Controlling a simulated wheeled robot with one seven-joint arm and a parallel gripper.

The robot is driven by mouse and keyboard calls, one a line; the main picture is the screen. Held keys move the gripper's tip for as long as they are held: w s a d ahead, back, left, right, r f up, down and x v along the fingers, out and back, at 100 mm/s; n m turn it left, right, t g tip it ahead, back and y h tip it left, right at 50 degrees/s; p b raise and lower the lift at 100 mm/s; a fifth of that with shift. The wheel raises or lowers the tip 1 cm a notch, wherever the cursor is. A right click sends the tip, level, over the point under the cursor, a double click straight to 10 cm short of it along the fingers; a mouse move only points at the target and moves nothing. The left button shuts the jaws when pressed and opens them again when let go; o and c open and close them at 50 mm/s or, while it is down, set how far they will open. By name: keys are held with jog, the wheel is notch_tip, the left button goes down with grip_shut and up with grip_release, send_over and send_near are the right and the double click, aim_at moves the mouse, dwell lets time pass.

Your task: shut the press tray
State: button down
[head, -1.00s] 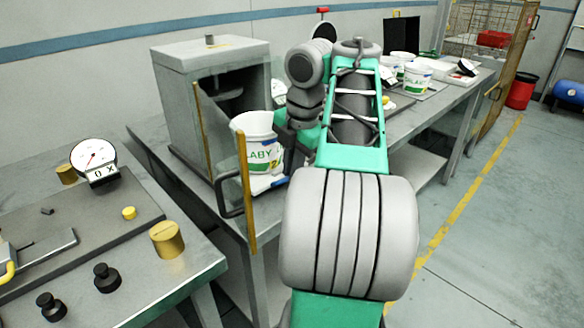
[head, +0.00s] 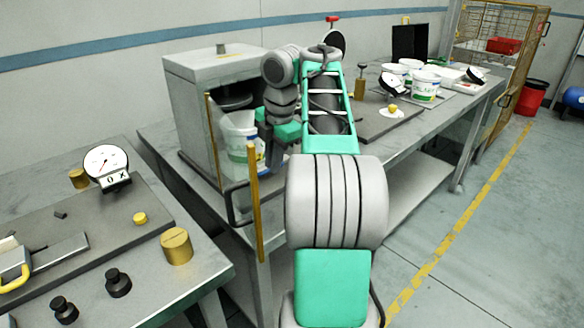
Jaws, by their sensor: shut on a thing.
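The press (head: 215,65) is a grey box cabinet on the bench, with a dark round plate inside its open front. A clear panel with brass edges (head: 254,205) and a dark handle (head: 236,207) stands out from the front. I cannot make out a separate tray. A white tub with a green label (head: 238,140) is at the press opening, upright, partly seen through the panel. My gripper (head: 264,150) is at the tub's right side, shut on it. Its fingertips are mostly hidden by the tub and my arm.
The left bench carries a dial gauge (head: 106,166), a brass cylinder (head: 176,245) and black weights (head: 118,282). More white tubs (head: 425,87) and a dark board (head: 385,120) are on the bench to the right.

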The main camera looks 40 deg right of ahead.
aim_at(262, 164)
jog(key=w+p, duration=0.1)
jog(key=w, duration=0.3)
jog(key=shift+w, duration=0.2)
jog(key=c, duration=1.5)
grip_release()
jog(key=shift+r, duration=0.1)
notch_tip(262, 164, up, 4)
jog(key=p, duration=0.4)
jog(key=shift+s+r, duration=0.1)
jog(key=shift+r, duration=0.1)
jog(key=s+a+r+p, duration=0.2)
jog(key=s+a+r, duration=0.1)
jog(key=s, duration=0.3)
jog(key=s+a+r+p, duration=0.2)
jog(key=s+a+r, duration=0.1)
jog(key=s+r, duration=0.2)
jog(key=shift+s+r, duration=0.15)
jog(key=shift+s, duration=0.6)
